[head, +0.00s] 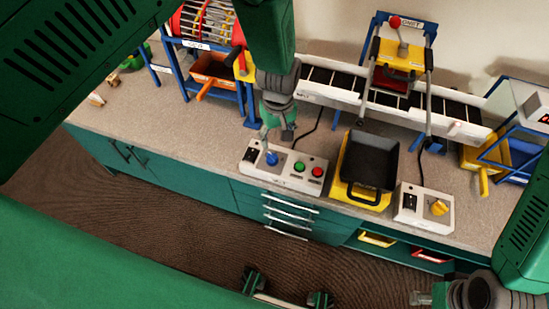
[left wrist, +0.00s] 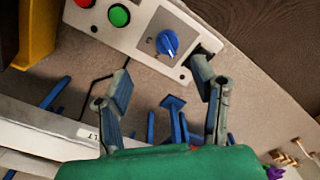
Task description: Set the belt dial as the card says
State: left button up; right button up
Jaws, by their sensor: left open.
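A blue dial (head: 271,158) sits on a pale control box (head: 284,183) with a green button (head: 299,167) and a red button (head: 317,172). In the left wrist view the blue dial (left wrist: 167,43) carries a pale pointer line. My left gripper (head: 277,134) is open and empty just above and behind the dial; its fingers (left wrist: 162,84) are apart and not around it. A yellow dial (head: 439,207) sits on a second box (head: 425,218) to the right. No card can be made out clearly. My right gripper (head: 421,298) shows at the lower right; its jaws are unclear.
A black tray on a yellow base (head: 358,195) stands between the boxes. The conveyor belt (head: 332,97) and a press with a red knob (head: 395,22) are behind. An orange bin (head: 213,69) is at left. The left counter (head: 150,115) is mostly clear.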

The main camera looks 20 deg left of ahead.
aim_at(273, 155)
pick_arm(q)
jog(key=f, duration=0.1)
jog(key=f+b, duration=0.2)
jog(key=shift+a+f, duration=0.3)
jog(key=shift+f, duration=0.1)
jog(key=f+b, duration=0.1)
jog(key=f, duration=0.1)
jog(key=a+f+b, duration=0.1)
jog(key=f+b, duration=0.1)
jog(key=a+f+b, duration=0.1)
jog(key=f, duration=0.1)
jog(key=shift+b, duration=0.35)
jog(key=shift+f, duration=0.35)
jog(key=shift+d+f+b, duration=0.1)
jog(key=shift+d+b, duration=0.2)
jog(key=shift+b, duration=0.1)
jog(key=shift+d, duration=0.65)
jog(key=c, duration=0.6)
jog(key=shift+a, duration=0.2)
jog(key=c, duration=0.5)
jog(key=shift+a, duration=0.45)
jog(key=shift+c, duration=0.2)
jog(key=shift+w+d, duration=0.1)
jog(key=shift+d, duration=0.15)
pick_arm(e)
notch_tip(273, 155, down, 8)
jog(key=shift+a, duration=0.15)
